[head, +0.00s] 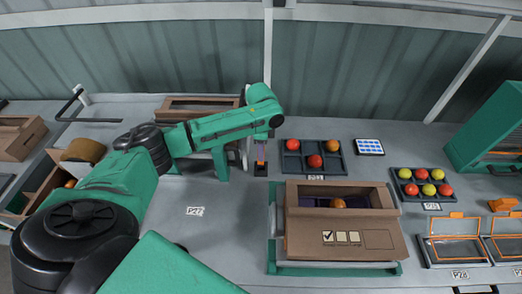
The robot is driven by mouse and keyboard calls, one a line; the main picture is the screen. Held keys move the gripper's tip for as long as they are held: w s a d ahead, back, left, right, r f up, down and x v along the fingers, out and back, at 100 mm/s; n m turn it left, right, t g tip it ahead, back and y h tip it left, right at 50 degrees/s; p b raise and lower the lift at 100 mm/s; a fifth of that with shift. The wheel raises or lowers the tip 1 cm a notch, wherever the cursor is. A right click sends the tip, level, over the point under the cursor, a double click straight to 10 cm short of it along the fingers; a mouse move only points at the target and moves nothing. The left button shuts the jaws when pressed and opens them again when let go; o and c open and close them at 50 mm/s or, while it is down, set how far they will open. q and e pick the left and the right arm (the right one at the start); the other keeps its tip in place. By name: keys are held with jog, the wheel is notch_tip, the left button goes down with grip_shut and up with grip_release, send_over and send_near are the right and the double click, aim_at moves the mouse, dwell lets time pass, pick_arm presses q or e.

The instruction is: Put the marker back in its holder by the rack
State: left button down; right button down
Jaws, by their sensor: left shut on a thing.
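My left gripper (261,147) reaches in from the left and points down over the back middle of the table. It is shut on a slim upright thing with purple and orange on it, which looks like the marker (261,155). A small black block, which looks like the holder (261,169), stands on the table directly below. The marker's lower end is at or just above this block; I cannot tell whether it is inside. My right gripper is not in view.
A dark tray (291,166) with red tomatoes lies just right of the black block. An open cardboard box (345,243) stands in front. A tray of yellow and red tomatoes (394,183) and a green machine (485,130) are at right. Clear table surrounds label P27 (195,211).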

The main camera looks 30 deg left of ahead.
pick_arm(q)
jog(key=shift+f, duration=0.45)
jog(key=shift+f+b, duration=0.5)
jog(key=shift+f, duration=0.75)
jog(key=c, duration=0.6)
grip_release()
jog(key=c, duration=0.3)
jog(key=shift+r, duration=0.1)
notch_tip(320, 180, up, 7)
jog(key=p, duration=0.8)
